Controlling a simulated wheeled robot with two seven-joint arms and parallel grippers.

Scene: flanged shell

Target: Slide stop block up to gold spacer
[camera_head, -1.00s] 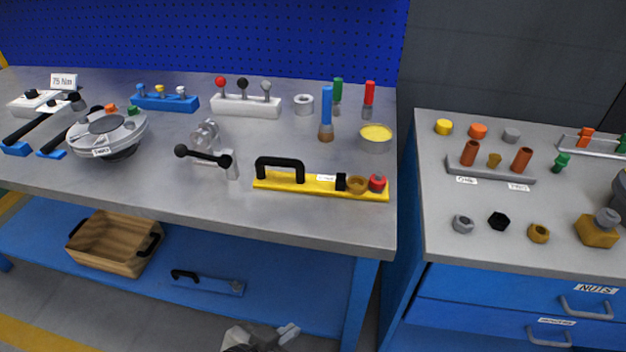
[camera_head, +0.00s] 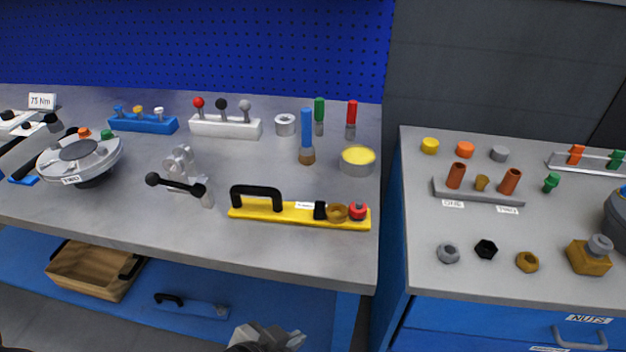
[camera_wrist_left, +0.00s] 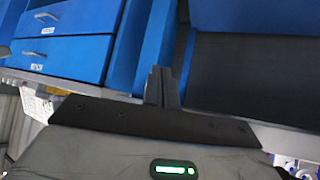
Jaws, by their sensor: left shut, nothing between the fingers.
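The yellow bar (camera_head: 290,212) lies near the front edge of the workbench with a black arched handle at its left end. The stop block appears to be the small black block (camera_head: 320,210) on the bar, just left of the gold spacer (camera_head: 337,212). From here I cannot tell whether they touch. A red knob (camera_head: 358,211) is right of the spacer. My left gripper (camera_head: 290,340) is at the bottom edge of the head view, below and in front of the bench, well away from the bar. Its shut, empty fingers (camera_wrist_left: 162,87) show in the left wrist view.
The bench edge (camera_head: 190,260) lies between my left gripper and the bar. Blue (camera_head: 306,130), green and red handled tools and a yellow-topped tin (camera_head: 357,160) stand behind the bar. A clamp with black-knobbed lever (camera_head: 176,184) is to its left. A drawer cabinet stands right.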

